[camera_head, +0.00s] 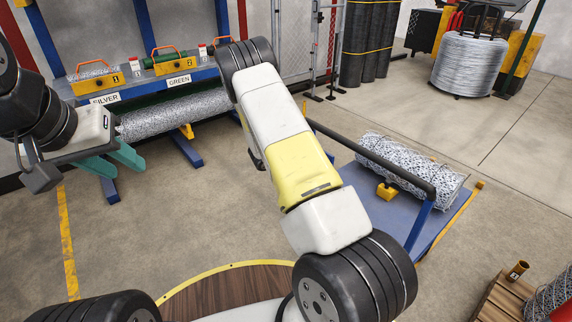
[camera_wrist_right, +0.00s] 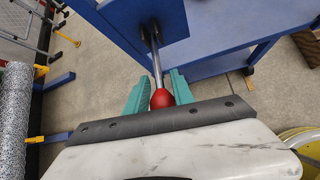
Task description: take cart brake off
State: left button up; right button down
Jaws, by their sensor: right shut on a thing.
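In the right wrist view a lever (camera_wrist_right: 156,58) with a red ball knob (camera_wrist_right: 162,98) comes out of a blue block (camera_wrist_right: 130,22). My right gripper (camera_wrist_right: 160,90) has its teal fingers on both sides of the knob and is shut on it. In the head view the right gripper and lever are hidden. A blue cart (camera_head: 378,208) with a black handle bar stands to the right, carrying a speckled mesh roll (camera_head: 410,165). I cannot tell whether the lever belongs to it. My left gripper (camera_head: 126,169) is open and empty at the left.
A blue rack (camera_head: 192,77) with SILVER and GREEN labels and a long mesh roll (camera_head: 175,115) stands at the back left. A wire coil (camera_head: 468,65) and dark rolls (camera_head: 368,45) stand at the back. A wooden crate (camera_head: 498,300) is at lower right. Floor between is clear.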

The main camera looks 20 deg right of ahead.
jog(key=shift+r, duration=0.4)
jog(key=shift+w+d+r, duration=0.2)
jog(key=shift+d+r, duration=0.2)
jog(key=shift+r, duration=0.35)
jog(key=shift+w+d+r, duration=0.15)
jog(key=shift+d+r, duration=0.2)
jog(key=shift+r, duration=0.4)
